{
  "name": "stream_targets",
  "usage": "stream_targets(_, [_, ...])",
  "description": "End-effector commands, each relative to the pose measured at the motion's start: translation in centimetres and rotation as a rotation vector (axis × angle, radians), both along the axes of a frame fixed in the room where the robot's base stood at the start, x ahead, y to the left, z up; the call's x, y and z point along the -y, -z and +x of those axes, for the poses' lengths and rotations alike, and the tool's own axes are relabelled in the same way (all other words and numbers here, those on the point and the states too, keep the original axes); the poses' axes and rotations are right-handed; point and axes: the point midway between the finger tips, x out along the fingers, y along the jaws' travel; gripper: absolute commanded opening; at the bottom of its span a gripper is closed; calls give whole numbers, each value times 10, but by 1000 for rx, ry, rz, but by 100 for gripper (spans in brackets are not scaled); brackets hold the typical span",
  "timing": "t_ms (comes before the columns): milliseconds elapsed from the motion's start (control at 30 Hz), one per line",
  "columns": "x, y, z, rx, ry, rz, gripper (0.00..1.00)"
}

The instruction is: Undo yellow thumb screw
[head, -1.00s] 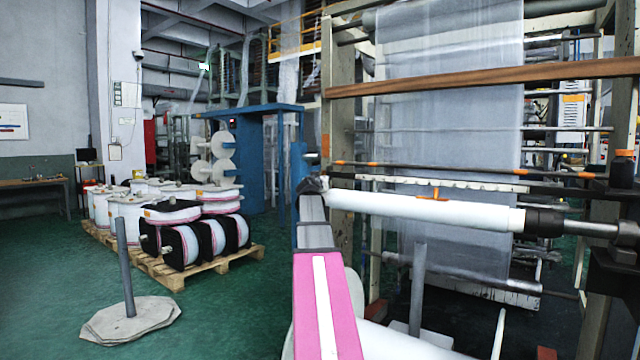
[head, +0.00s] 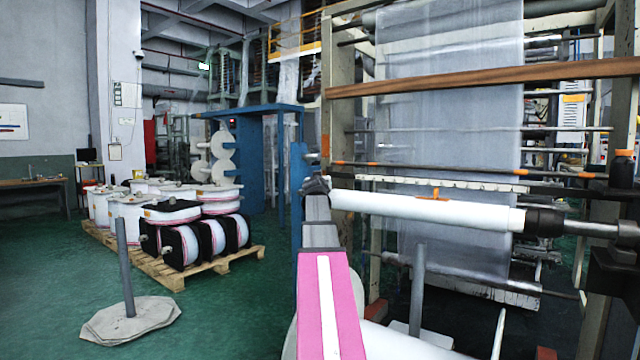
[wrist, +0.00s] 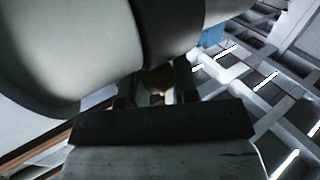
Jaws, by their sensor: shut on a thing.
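In the wrist view a dull yellow-brown knob, which looks like the yellow thumb screw (wrist: 158,79), sits between the fingers of my gripper (wrist: 156,86). My gripper is shut on it. The picture there is dark, and the knob's lower part is hidden by the gripper body. A large pale cylinder and a dark collar are just above the fingers. In the head view my arm reaches to the left end of the white roll (head: 430,211). The thumb screw cannot be made out there.
An orange T-shaped piece (head: 432,193) sits on top of the roll. The film tower's wooden bar (head: 480,78) crosses above. A pallet (head: 178,272) with several spools and a grey post on a plate (head: 130,318) stand at left. Green floor lies open between.

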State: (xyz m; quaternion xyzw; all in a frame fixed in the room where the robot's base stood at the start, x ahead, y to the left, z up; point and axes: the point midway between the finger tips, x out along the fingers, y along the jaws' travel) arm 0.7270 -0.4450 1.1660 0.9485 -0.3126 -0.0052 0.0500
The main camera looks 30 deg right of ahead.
Motion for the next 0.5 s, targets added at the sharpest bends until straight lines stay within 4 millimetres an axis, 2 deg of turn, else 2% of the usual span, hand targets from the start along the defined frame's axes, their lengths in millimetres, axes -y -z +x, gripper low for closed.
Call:
stream_targets(67, [0,1,0,-2,1,2,4])
stream_targets(100, [0,1,0,-2,1,2,35])
stream_targets(167, [0,1,0,-2,1,1,52])
stream_targets(500, [-1,0,-2,-1,1,1,52])
